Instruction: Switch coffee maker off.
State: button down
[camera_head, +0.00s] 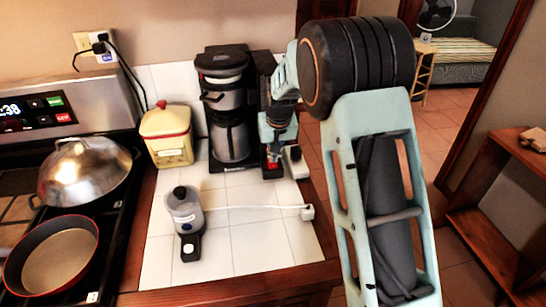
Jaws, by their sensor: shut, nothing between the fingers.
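The coffee maker (229,140) is black and silver and stands upright at the back of the white-tiled counter. A black body (266,66) directly to its right is partly hidden behind my arm; I cannot tell whether it is part of the same machine. My gripper (273,155) is shut and empty, pointing down at the low front of this black body, to the right of the coffee maker's base. A small red spot (273,165) shows right at the fingertips; I cannot tell whether they touch it. My arm hides much of this area.
A small grey appliance (184,207) with a white cable stands at the front of the counter (255,255). The stove at left holds a domed pan (84,172) and a red-rimmed pan (53,262).

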jog(key=v, duration=1.2)
jog(key=shift+w+r, duration=0.15)
jog(key=shift+r, duration=0.15)
jog(key=shift+w+f+b, duration=0.1)
jog(key=shift+b, duration=0.35)
jog(key=w+r+b, duration=0.1)
jog(key=b, duration=0.4)
jog(key=shift+w, duration=0.1)
jog(key=shift+f, duration=0.1)
jog(key=x, duration=0.9)
jog(key=b+x, duration=0.1)
jog(key=x, duration=0.4)
jog(key=shift+s+f, duration=0.1)
jog(key=shift+s, duration=0.3)
